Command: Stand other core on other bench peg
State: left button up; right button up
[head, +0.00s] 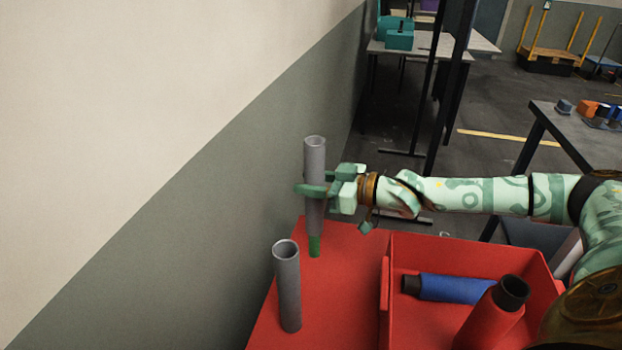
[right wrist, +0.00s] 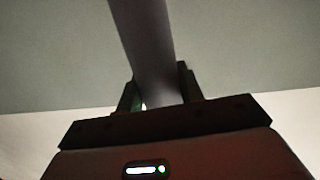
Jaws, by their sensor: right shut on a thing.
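My right gripper (head: 318,190) comes in from the right and is shut on a grey hollow core (head: 315,156), which it holds upright. The held core also shows in the right wrist view (right wrist: 146,45), between the fingers. A green bench peg (head: 314,247) shows just below the core's lower end, with its top hidden by the core. I cannot tell whether the core is around the peg or only in front of it. Another grey core (head: 288,290) stands upright on the red bench (head: 340,265), nearer to me. My left gripper is not in view.
A red bin (head: 386,290) on the bench's right holds a blue spool (head: 452,289) and a red spool (head: 490,322). A grey and cream wall (head: 200,200) runs close along the left. Tables with other goods stand farther back.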

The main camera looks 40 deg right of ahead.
aim_at(312, 209)
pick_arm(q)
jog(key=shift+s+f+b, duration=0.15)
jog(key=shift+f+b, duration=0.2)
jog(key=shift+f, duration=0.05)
pick_arm(e)
jog(key=shift+f, duration=0.95)
pick_arm(q)
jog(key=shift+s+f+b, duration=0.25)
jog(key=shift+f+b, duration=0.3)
jog(key=shift+b, duration=0.05)
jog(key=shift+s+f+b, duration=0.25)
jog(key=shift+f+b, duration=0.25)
jog(key=shift+b, duration=0.05)
pick_arm(e)
jog(key=shift+f, duration=2.55)
jog(key=shift+f, duration=0.25)
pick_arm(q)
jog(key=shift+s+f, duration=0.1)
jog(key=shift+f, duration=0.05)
pick_arm(e)
jog(key=o, duration=1.1)
jog(key=shift+o, duration=0.2)
jog(key=shift+r, duration=0.15)
